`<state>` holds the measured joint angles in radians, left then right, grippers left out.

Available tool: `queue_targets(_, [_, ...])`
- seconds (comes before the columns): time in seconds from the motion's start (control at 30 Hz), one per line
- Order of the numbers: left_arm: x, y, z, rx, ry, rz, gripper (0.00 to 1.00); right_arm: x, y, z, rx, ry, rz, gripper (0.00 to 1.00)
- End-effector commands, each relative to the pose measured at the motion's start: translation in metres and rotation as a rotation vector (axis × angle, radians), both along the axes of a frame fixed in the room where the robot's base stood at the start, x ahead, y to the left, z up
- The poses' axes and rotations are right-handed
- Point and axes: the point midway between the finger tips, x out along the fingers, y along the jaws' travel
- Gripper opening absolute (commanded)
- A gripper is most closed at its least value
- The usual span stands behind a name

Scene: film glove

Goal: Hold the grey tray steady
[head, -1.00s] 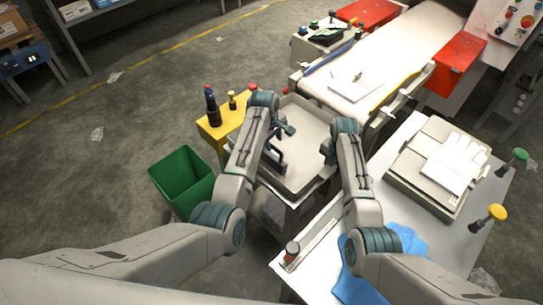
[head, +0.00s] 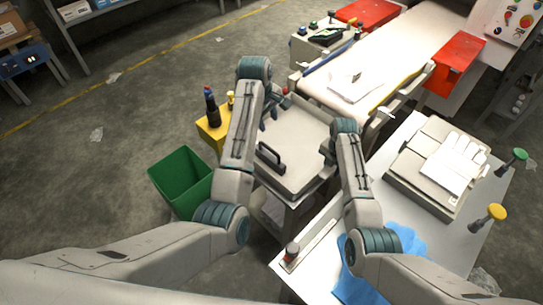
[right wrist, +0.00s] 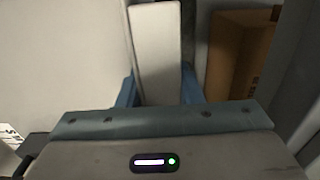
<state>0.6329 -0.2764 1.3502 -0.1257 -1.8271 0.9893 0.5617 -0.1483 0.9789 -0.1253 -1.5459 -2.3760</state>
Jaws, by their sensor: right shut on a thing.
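The grey tray (head: 305,132) sits in the middle of the head view, on a stand between my arms. A black handle (head: 270,158) stands at its near left side. My right gripper (head: 327,152) is at the tray's right edge. In the right wrist view its blue fingers (right wrist: 158,92) are on either side of a pale upright piece (right wrist: 157,45), which appears to be part of the tray, and they are shut on it. My left gripper (head: 273,112) is over the tray's far left corner, apart from the handle. Its fingers are partly hidden by my left arm.
A yellow stand (head: 213,130) with a dark bottle (head: 211,108) and a green bin (head: 183,180) are left of the tray. A conveyor (head: 385,65) lies behind. A white table (head: 400,215) at right carries a box with a white glove (head: 455,160) and a blue cloth (head: 352,285).

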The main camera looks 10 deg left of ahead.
Motion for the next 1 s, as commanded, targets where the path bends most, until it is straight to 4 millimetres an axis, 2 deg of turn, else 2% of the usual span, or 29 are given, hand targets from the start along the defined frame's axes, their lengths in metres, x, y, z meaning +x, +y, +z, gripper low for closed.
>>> queue_targets(0.17, [0.000,0.000,0.000,0.000,0.000,0.000,0.38,-0.001,0.000,0.000,0.000,0.003,0.000,0.00])
queue_targets(0.2, [0.000,0.000,0.000,0.000,0.000,0.000,0.38,-0.001,0.000,0.000,0.000,0.003,0.000,0.34])
queue_targets(0.3, [0.000,0.000,0.000,0.000,0.000,0.000,0.38,-0.001,0.000,0.000,-0.001,0.002,0.000,0.54])
queue_targets(0.33, [0.000,0.000,0.000,0.000,0.000,0.000,0.38,0.000,0.000,0.000,-0.001,0.002,0.000,0.58])
queue_targets(0.67, [0.000,0.000,0.000,0.000,0.000,0.000,0.38,0.000,0.000,0.003,0.000,-0.001,0.000,0.58])
queue_targets(0.77, [0.000,0.000,0.000,0.000,0.000,0.000,0.38,0.001,0.000,0.013,0.000,-0.002,0.000,0.58])
queue_targets(1.0, [0.000,0.000,0.000,0.000,0.000,0.000,0.38,0.001,0.000,0.063,0.001,-0.003,0.000,0.58])
